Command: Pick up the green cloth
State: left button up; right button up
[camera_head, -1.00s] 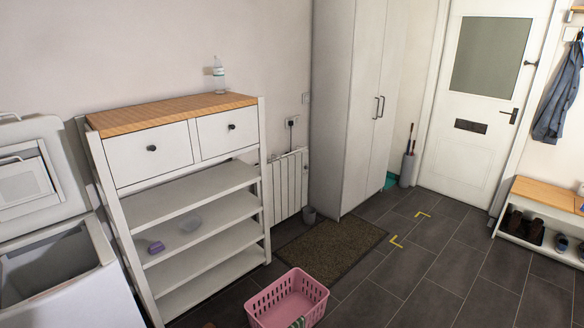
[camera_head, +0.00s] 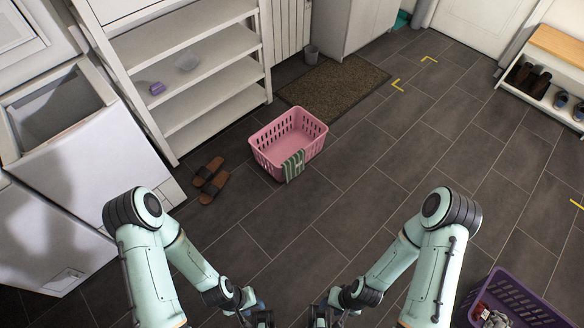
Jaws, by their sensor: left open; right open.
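The green cloth (camera_head: 293,166) has pale stripes and hangs over the near side of a pink laundry basket (camera_head: 262,157). The basket stands on the floor near the middle of the view, and its inside looks empty. My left gripper (camera_head: 260,318) and my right gripper (camera_head: 322,317) are low at the bottom edge, close to each other and partly cut off. Both are open and well apart from the cloth, on the near side of the basket.
Brown sandals (camera_head: 209,180) lie left of the basket. A white shelf unit (camera_head: 215,127) and an open-topped white washer (camera_head: 100,150) stand at left. A purple crate (camera_head: 535,297) holding things is at bottom right. A doormat (camera_head: 333,86) lies behind the basket. The floor right of the basket is clear.

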aim_at(292, 168)
jog(key=i+u, duration=0.15)
jog(key=u, duration=0.55)
jog(key=i+l+u, duration=0.55)
jog(key=i+l, duration=0.2)
jog(key=l, duration=0.2)
jog(key=i+l, duration=0.55)
jog(key=l, duration=0.25)
jog(key=i+j+u, duration=0.05)
